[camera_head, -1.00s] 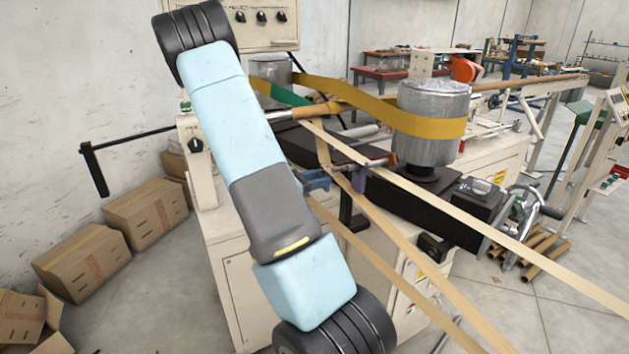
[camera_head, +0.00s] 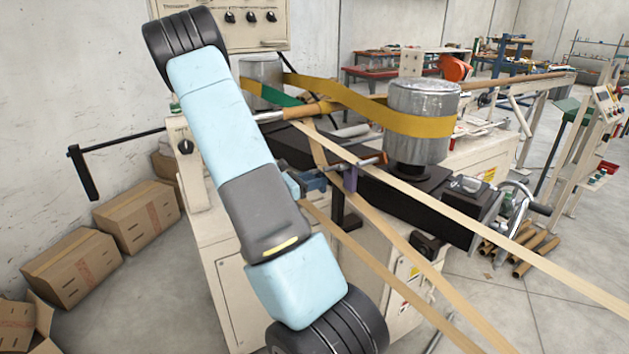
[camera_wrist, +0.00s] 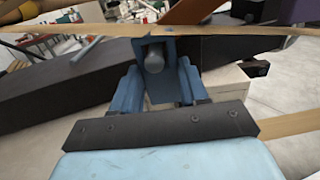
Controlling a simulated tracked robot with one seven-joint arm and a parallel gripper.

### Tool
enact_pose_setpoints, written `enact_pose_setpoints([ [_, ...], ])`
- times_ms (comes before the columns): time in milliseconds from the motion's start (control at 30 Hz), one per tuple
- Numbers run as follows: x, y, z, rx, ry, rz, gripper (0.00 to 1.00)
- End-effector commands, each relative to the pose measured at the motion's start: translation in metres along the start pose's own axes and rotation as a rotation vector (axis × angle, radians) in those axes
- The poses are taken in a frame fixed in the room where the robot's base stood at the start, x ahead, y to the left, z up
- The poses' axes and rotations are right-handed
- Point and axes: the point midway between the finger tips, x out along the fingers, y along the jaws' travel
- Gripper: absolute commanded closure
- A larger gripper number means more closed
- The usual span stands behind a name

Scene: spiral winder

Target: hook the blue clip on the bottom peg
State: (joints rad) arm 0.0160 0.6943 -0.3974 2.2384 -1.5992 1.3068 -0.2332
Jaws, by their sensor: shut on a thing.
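The blue clip (camera_wrist: 181,46) is in the middle of the wrist view, between the two blue fingers of my gripper (camera_wrist: 157,82), which is shut on it. A grey round peg end (camera_wrist: 154,61) shows against the clip's blue plate. I cannot tell whether the peg passes through the clip or only lines up with it. In the head view, a blue piece (camera_head: 313,181) shows beside my arm below the paper strips, and my arm partly hides the gripper area. I cannot tell the clip from the fingers there.
Tan paper strips (camera_head: 425,184) run close above and beside the gripper. A purple part (camera_head: 350,178) hangs right of it. The metal drum (camera_head: 424,105) with a yellow belt (camera_head: 350,96) stands behind. Cardboard boxes (camera_head: 72,267) lie on the floor at left.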

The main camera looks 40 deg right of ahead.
Motion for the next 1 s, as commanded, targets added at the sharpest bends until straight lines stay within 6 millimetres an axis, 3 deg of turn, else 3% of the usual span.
enact_pose_setpoints([
  [167, 0.000, 0.000, 0.000, 0.000, 0.000, 0.000, 0.86],
  [200, 0.000, 0.000, 0.000, 0.000, 0.000, 0.000, 0.53],
  [467, 0.000, 0.000, 0.000, 0.000, 0.000, -0.001, 0.28],
  [767, -0.002, 0.000, 0.000, 0.000, 0.000, 0.000, 0.27],
  [1000, -0.030, 0.001, 0.000, 0.000, 0.001, 0.003, 0.27],
])
